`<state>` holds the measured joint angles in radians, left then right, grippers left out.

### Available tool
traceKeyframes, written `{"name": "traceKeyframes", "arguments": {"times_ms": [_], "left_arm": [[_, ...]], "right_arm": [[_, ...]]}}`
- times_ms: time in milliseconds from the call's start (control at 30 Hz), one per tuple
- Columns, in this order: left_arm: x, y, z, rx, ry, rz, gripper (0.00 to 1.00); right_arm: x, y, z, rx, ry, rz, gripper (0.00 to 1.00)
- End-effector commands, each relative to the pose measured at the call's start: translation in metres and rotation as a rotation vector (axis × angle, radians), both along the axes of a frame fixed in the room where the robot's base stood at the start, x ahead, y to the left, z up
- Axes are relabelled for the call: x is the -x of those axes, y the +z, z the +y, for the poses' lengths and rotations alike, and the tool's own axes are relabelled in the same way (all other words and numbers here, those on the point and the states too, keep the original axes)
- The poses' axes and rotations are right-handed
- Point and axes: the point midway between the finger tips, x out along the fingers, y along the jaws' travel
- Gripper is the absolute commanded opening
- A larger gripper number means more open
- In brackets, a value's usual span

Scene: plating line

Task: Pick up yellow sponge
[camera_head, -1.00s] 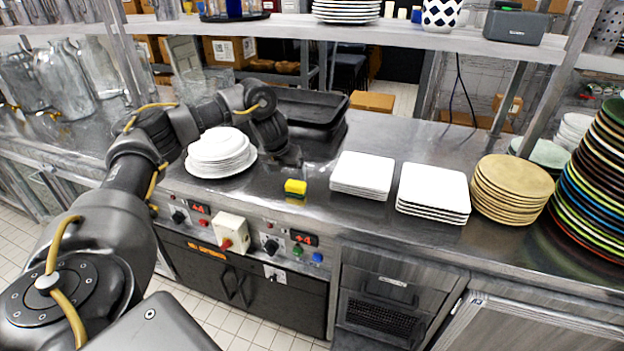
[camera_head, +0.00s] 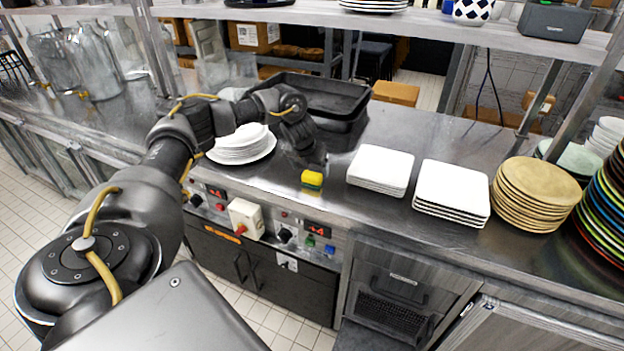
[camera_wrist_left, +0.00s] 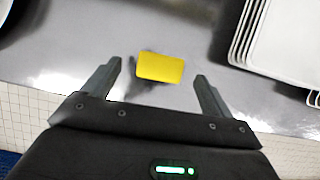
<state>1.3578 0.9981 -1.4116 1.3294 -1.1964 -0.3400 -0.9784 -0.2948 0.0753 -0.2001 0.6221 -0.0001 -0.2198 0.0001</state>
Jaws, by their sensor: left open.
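The yellow sponge (camera_head: 312,178) lies on the steel counter near its front edge, between the round white plates and the square white plates. In the left wrist view the sponge (camera_wrist_left: 160,67) sits just ahead of the fingertips, roughly midway between them. My left gripper (camera_wrist_left: 159,80) is open and empty, its two fingers apart. In the head view my left gripper (camera_head: 312,160) hangs just behind the sponge, its fingers hard to make out. My right gripper is not in view.
Round white plates (camera_head: 241,146) stand left of the sponge, square white plates (camera_head: 381,167) right of it. Black trays (camera_head: 318,97) lie behind my left gripper. Tan plates (camera_head: 535,193) and coloured plates stand farther right. A shelf (camera_head: 400,25) runs above the counter.

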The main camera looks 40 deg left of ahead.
Motion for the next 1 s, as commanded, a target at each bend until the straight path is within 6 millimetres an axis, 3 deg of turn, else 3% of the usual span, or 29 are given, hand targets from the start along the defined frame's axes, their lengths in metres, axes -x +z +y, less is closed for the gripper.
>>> {"name": "traceKeyframes", "arguments": {"times_ms": [167,300,600,933,1000], "left_arm": [[-0.004,-0.024,0.000,-0.001,0.000,0.008,0.85],[-0.010,-0.040,0.003,-0.001,0.002,0.005,0.85],[-0.012,-0.046,0.003,0.000,0.001,0.002,0.85],[-0.012,-0.045,0.003,0.000,0.001,0.002,0.42],[-0.012,-0.045,0.003,0.000,0.001,0.002,0.38]], "right_arm": [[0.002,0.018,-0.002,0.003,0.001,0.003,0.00],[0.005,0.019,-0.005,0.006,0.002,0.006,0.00],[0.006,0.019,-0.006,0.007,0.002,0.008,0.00],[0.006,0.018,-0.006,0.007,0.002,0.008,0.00],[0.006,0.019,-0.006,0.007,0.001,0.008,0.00]]}}
